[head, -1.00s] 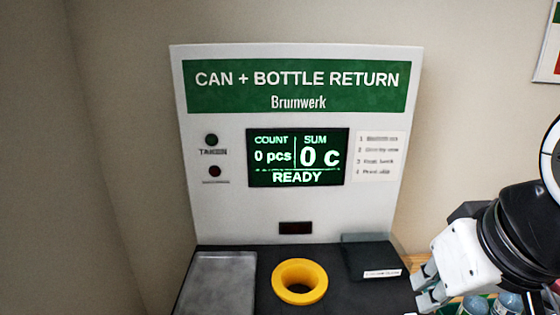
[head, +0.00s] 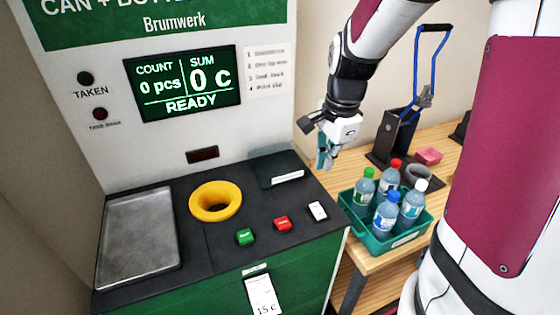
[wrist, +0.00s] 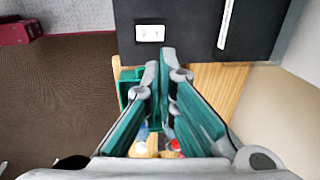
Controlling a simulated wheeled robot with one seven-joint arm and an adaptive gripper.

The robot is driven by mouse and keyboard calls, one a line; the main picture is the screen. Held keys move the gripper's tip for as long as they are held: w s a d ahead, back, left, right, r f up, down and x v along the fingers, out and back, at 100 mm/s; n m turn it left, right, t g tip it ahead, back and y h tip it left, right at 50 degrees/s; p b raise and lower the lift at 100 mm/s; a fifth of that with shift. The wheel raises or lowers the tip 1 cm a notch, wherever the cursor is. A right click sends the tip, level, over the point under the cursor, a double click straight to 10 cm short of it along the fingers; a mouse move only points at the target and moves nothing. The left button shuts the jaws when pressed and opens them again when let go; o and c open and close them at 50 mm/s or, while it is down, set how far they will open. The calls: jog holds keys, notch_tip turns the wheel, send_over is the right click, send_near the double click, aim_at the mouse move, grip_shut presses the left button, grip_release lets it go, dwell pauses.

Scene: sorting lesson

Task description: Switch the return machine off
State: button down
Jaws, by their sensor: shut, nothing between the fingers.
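The return machine (head: 218,150) stands at the left in the head view. Its lit display (head: 182,83) reads 0 pcs, 0 c and READY. Its dark top has a green button (head: 244,237), a red button (head: 282,224) and a white switch-like piece (head: 318,211) near the front right. The white piece also shows in the wrist view (wrist: 150,33), just ahead of the fingertips. My gripper (head: 322,160) is shut and empty, above and beyond the machine's right edge. It also shows in the wrist view (wrist: 162,62), apart from the white piece.
A green crate (head: 370,232) with several bottles stands on a wooden table (head: 445,160) right of the machine, below my gripper. A yellow ring opening (head: 215,201) and a metal tray (head: 138,235) are on the machine top. A blue-handled device (head: 412,95) stands behind the crate.

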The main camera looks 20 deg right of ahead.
aim_at(315, 205)
jog(key=f, duration=0.4)
jog(key=w+f, duration=0.1)
jog(key=f, duration=0.4)
jog(key=w+f, duration=0.1)
jog(key=f, duration=0.4)
jog(key=shift+w+f+g, duration=0.25)
jog(key=shift+f+g, duration=0.1)
jog(key=shift+g, duration=0.15)
jog(key=shift+w+f+g+b, duration=0.15)
jog(key=shift+f+g+b, duration=0.15)
jog(key=shift+g, duration=0.3)
jog(key=shift+f, duration=0.1)
